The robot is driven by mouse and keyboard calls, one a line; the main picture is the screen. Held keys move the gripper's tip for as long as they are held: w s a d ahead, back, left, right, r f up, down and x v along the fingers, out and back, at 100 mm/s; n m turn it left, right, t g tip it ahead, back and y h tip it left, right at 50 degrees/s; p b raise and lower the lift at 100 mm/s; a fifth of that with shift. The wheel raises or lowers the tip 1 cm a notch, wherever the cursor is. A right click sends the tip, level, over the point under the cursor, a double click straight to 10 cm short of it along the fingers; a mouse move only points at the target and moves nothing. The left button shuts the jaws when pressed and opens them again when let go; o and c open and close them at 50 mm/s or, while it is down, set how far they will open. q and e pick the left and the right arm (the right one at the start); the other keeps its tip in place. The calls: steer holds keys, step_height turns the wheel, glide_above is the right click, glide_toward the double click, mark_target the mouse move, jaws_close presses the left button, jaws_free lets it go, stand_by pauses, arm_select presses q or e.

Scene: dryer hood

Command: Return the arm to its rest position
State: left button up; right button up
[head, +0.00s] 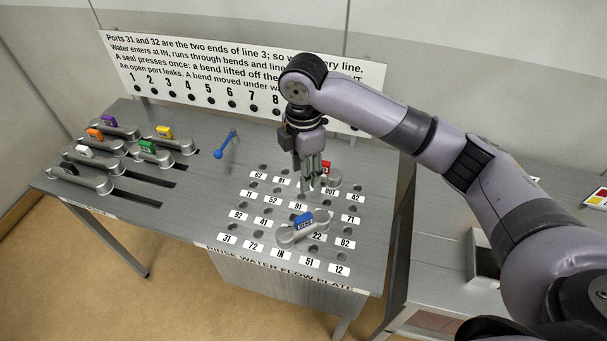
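My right arm comes in from the right and reaches over the flow plate table. My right gripper (310,178) points down above the port grid, near a bend with a red tag (326,167) that is partly hidden behind it. I cannot tell whether its fingers are apart or touch that bend. A bend with a blue tag (290,234) lies across ports in the lower middle of the grid, apart from the gripper. My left gripper is not in view.
Several bends with coloured tags, one green (147,147), sit at the table's left. A blue-ended lever (219,154) stands in the middle. A sign board (180,75) rises along the back edge. A second grey table (440,235) stands at right.

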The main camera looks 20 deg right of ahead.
steer(key=shift+r, duration=0.9)
steer(key=shift+f, duration=0.1)
